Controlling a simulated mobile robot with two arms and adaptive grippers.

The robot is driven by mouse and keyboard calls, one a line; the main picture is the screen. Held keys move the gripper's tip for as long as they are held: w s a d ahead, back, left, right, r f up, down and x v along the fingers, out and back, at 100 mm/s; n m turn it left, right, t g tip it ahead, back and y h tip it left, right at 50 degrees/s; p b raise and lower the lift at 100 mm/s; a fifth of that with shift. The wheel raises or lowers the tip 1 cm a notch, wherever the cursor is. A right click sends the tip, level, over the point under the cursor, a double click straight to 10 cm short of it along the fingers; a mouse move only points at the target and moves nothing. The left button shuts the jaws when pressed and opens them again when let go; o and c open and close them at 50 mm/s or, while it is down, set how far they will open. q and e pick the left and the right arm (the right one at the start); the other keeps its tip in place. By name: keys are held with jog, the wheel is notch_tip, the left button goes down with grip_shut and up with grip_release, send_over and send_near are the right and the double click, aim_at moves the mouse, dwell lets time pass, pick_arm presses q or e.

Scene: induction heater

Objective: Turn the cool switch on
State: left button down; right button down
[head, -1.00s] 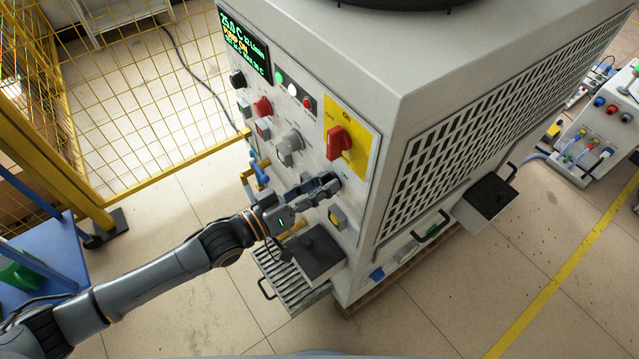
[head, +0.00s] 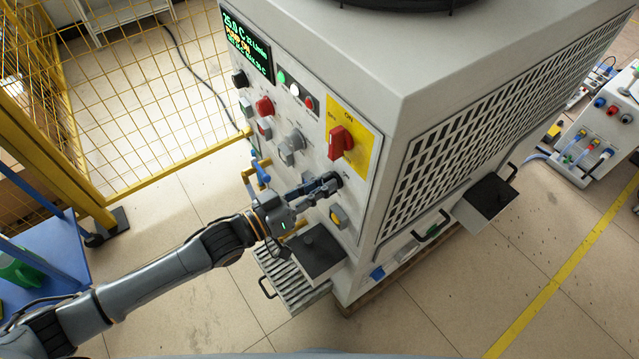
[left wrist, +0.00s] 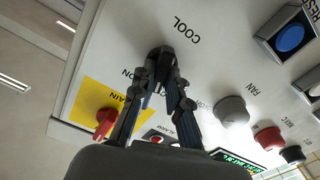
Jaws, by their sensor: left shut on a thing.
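The cool switch (left wrist: 160,56) is a dark knob beside the printed word COOL on the light grey panel, seen in the left wrist view. My left gripper (left wrist: 161,78) has its two fingers closed around it. In the head view my left gripper (head: 328,183) reaches the lower right part of the cabinet's front panel and hides most of the knob. The knob's pointer direction cannot be made out. My right gripper is in neither view.
The cabinet's red main switch (head: 340,143) sits on a yellow plate (head: 357,140) just above my fingers. A grey shelf box (head: 314,250) juts out below my wrist. Yellow mesh fence (head: 140,100) stands at left.

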pick_arm(q)
jog(key=m, duration=0.5)
jog(key=shift+d+r+p, duration=0.15)
jog(key=shift+r+p, duration=0.05)
jog(key=shift+p, duration=0.15)
jog(key=shift+m, duration=0.4)
jog(key=c, duration=1.3)
grip_release()
jog(key=shift+d, duration=0.1)
jog(key=shift+f, duration=0.1)
jog(key=v, duration=1.2)
